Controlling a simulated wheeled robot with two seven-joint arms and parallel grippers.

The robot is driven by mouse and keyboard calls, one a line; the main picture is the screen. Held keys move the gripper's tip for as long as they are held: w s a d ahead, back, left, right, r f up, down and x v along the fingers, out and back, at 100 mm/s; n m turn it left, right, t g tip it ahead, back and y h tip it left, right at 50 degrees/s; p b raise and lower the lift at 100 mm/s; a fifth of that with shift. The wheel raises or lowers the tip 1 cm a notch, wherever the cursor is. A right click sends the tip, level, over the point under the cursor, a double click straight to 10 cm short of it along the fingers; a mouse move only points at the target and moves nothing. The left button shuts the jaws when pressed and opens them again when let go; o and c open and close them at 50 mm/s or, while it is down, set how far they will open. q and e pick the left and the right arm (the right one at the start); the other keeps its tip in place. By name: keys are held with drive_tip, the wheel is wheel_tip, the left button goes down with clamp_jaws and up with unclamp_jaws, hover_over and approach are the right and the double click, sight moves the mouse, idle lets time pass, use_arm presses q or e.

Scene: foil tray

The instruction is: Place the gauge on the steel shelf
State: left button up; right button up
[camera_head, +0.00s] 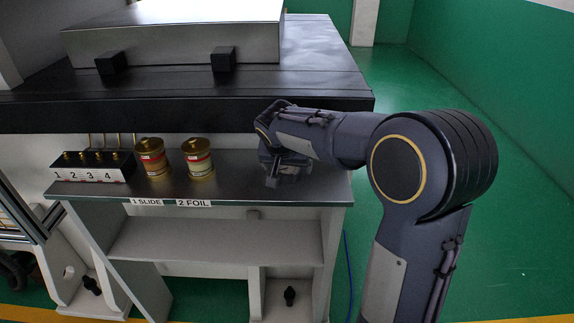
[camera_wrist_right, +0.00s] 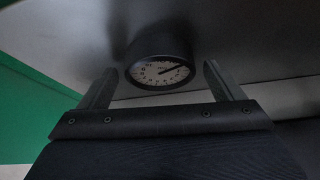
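The gauge (camera_wrist_right: 160,70) is a round black body with a pale dial and a dark needle. In the right wrist view it sits against a grey metal surface, between the tips of my right gripper (camera_wrist_right: 161,66). The fingers are spread, with a gap showing on each side of the gauge. In the head view my right gripper (camera_head: 279,174) is low over the right end of the steel shelf (camera_head: 237,185). I cannot make out the gauge there; the gripper and wrist seem to cover it. My left gripper is not in view.
Two brass canisters (camera_head: 153,158) (camera_head: 198,158) with red and pale labels stand on the shelf, left of my gripper. A numbered black block (camera_head: 93,166) is at its left end. The dark bench edge (camera_head: 180,116) overhangs behind. Front labels (camera_head: 170,203) read "1 SLIDE" and "2 FOIL".

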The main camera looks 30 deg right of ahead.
drive_tip(key=shift+r, duration=0.3)
drive_tip(key=shift+s+a+r, duration=0.1)
drive_tip(key=shift+a+r, duration=0.1)
drive_tip(key=shift+r, duration=0.05)
drive_tip(key=v, duration=1.1)
drive_tip(key=s+a+f+n+y, duration=0.2)
drive_tip(key=s+f, duration=0.2)
drive_tip(key=s, duration=0.4)
drive_tip(key=s+a+f+n+y, duration=0.2)
drive_tip(key=s+a+f+y, duration=0.1)
drive_tip(key=s, duration=0.5)
drive_tip(key=s+a+f+n+t+y, duration=0.1)
drive_tip(key=s+a+f+n+y, duration=0.1)
drive_tip(key=s+f, duration=0.3)
drive_tip(key=s+a, duration=0.1)
drive_tip(key=s, duration=0.2)
drive_tip(key=shift+s+f+y+p, duration=0.15)
drive_tip(key=shift+s+y+p, duration=0.05)
drive_tip(key=shift+y+p, duration=0.15)
